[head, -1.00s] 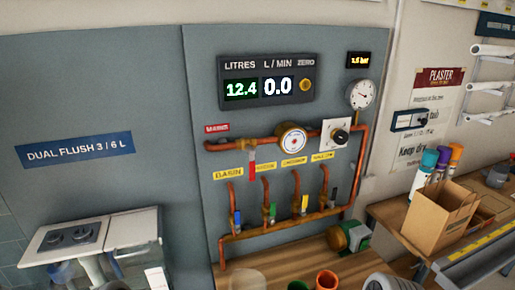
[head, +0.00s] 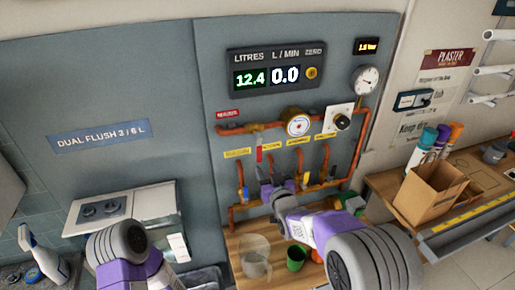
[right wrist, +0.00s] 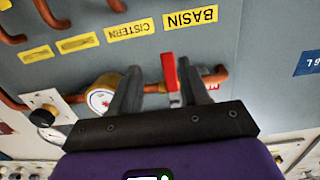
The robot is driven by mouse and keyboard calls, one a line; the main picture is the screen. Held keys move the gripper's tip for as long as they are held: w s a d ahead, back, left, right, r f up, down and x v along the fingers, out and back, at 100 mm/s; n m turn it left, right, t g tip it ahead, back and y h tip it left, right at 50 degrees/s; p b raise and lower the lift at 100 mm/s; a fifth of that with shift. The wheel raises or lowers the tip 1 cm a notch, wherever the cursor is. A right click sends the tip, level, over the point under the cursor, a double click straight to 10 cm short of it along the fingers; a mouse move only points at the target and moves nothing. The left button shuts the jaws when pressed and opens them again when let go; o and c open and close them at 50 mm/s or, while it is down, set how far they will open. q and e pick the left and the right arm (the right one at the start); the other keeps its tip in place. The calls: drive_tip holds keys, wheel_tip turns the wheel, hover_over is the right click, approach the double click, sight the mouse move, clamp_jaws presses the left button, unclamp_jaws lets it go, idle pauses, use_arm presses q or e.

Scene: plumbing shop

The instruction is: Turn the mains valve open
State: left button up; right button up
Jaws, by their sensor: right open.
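The mains valve has a red lever (head: 259,155) that hangs down from the upper copper pipe, crosswise to it, right of the red mains label (head: 228,114). My right gripper (head: 265,176) is just below the lever in the head view. In the right wrist view, which is upside down, the open fingers (right wrist: 158,68) point at the pipe. The red lever (right wrist: 169,72) shows between them, closer to the right-hand finger. I cannot tell if they touch. My left arm shows at the lower left of the head view, but its gripper is out of view.
A round meter (head: 298,123) and a black knob (head: 342,122) sit right of the valve. Lower branch pipes carry several small coloured levers. The display (head: 275,76) reads 12.4 litres and 0.0 L/min. A clear jug (head: 255,258) and green cup (head: 296,257) stand on the bench.

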sight(260, 153)
drive_tip(key=r, duration=0.2)
drive_tip(key=a+r, duration=0.1)
drive_tip(key=shift+w+r+t+y, duration=0.2)
drive_tip(key=shift+w+t+y, duration=0.1)
drive_tip(key=shift+t, duration=0.1)
drive_tip(key=p+x, duration=0.1)
drive_tip(key=x, duration=0.4)
drive_tip(key=shift+w+a+p, duration=0.1)
drive_tip(key=shift+w+p, duration=0.1)
drive_tip(key=shift+p, duration=0.1)
drive_tip(key=shift+x, duration=0.85)
drive_tip(key=shift+f, duration=0.15)
clamp_jaws()
